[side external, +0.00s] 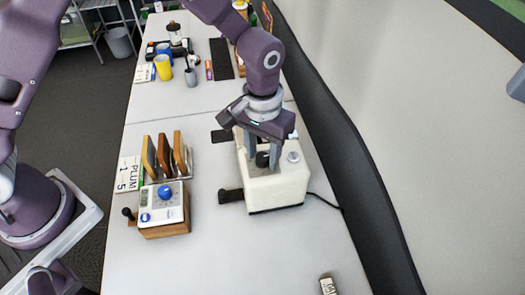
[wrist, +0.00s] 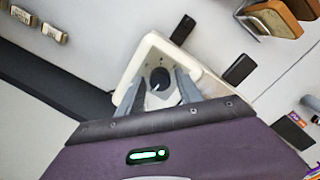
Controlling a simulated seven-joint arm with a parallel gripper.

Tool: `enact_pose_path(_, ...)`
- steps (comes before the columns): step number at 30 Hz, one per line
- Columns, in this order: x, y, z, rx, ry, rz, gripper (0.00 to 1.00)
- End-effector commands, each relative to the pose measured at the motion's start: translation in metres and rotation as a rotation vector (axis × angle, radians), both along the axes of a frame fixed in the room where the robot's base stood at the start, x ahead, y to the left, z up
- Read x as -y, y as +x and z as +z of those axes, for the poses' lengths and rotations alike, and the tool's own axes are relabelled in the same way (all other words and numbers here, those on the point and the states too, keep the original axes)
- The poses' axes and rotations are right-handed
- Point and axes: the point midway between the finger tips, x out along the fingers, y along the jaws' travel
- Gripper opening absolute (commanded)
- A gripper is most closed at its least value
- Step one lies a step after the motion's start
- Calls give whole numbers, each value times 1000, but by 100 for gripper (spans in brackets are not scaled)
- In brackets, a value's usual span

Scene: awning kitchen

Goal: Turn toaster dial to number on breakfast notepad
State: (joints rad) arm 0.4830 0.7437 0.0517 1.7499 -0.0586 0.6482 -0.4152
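A cream-white toaster (side external: 275,188) stands on the counter with black levers on its sides; it also shows in the wrist view (wrist: 150,48). Its round black dial (wrist: 160,78) is on the top face and also shows in the side view (side external: 262,160). My gripper (side external: 264,164) points down over the dial, one finger on each side. In the wrist view the fingers (wrist: 160,84) are apart, with a narrow gap to the dial on each side. A white card (side external: 128,174) reads "PLUM 1-5"; I cannot tell whether it is the breakfast notepad.
A white device with a blue knob (side external: 165,193) on a wooden base and a rack with brown slices (side external: 164,155) stand left of the toaster. Yellow (side external: 163,67) and blue mugs are farther back. A small labelled block (side external: 327,286) lies at the front. The front counter is mostly clear.

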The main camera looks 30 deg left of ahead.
Motion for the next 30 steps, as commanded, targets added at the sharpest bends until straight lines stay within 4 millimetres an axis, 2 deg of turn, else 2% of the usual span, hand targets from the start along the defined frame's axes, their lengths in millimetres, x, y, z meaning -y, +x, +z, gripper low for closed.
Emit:
enact_pose_path(10, 0, 0, 2, 0, 0, -2, 50)
enact_pose_path(18, 0, 1, 53, 4, -1, -1, 50)
enact_pose_path(21, 0, 0, 66, 2, 0, -2, 50)
enact_pose_path(30, 0, 0, 71, -1, 1, -1, 50)
